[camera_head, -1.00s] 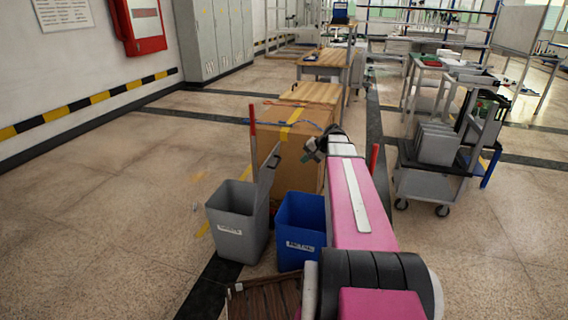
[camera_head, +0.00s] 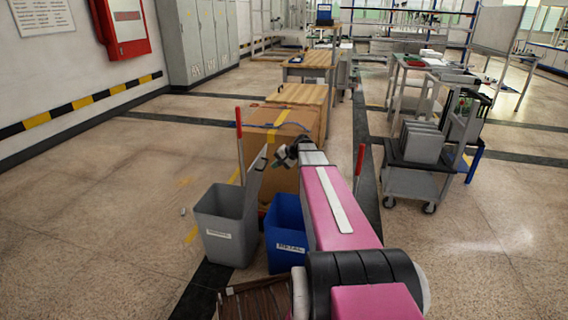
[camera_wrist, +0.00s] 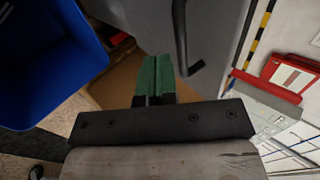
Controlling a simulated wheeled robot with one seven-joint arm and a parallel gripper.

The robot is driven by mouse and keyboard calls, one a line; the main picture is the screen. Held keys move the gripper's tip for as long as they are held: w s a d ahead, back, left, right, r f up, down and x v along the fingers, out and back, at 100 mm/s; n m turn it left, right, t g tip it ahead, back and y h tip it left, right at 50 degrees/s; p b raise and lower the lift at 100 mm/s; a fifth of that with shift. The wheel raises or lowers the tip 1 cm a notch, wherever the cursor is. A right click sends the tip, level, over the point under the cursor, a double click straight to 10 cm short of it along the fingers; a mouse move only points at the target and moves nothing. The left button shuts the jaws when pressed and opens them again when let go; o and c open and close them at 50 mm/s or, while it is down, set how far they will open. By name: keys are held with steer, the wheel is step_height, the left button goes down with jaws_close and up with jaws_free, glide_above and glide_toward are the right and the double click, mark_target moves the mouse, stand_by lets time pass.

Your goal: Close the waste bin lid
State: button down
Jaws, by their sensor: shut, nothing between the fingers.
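A grey bin (camera_head: 226,226) with a white label too blurred to read stands on the floor, its top open. Its grey lid (camera_head: 253,178) stands raised, nearly upright, at the bin's right side. My gripper (camera_head: 278,161) is up to the right of the lid, above the blue bin's far edge. In the wrist view, the green fingers (camera_wrist: 153,72) are together and empty. A grey panel that looks like the lid (camera_wrist: 222,30) fills the top right there, with a black bar-like handle (camera_wrist: 182,40) just right of the fingertips. I see no clear contact.
A blue bin (camera_head: 286,236) stands close on the grey bin's right; it also shows in the wrist view (camera_wrist: 50,60). A large cardboard box (camera_head: 292,140) is behind, between red posts. A cart (camera_head: 410,180) stands to the right. The floor on the left is clear.

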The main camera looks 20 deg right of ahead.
mark_target(266, 164)
steer(key=shift+w+a, duration=0.45)
steer(key=shift+a, duration=0.3)
steer(key=shift+a, duration=0.1)
steer(key=shift+w+a+r, duration=0.2)
steer(key=shift+w+a, duration=0.1)
steer(key=shift+a, duration=0.15)
steer(key=w+a+f+g+h, duration=0.25)
steer(key=w+a+h, duration=0.35)
steer(key=a, duration=0.6)
steer(key=w+a+f+g+h, duration=0.2)
steer(key=w+a+g+h, duration=0.25)
steer(key=w+a, duration=0.55)
steer(key=w+a+f, duration=0.2)
steer(key=a+f, duration=0.8)
steer(key=f, duration=0.5)
steer(key=shift+w+a+t, duration=0.15)
steer(key=shift+w+t, duration=0.1)
steer(key=shift+t, duration=0.05)
steer(key=shift+f, duration=0.2)
steer(key=shift+r, duration=0.1)
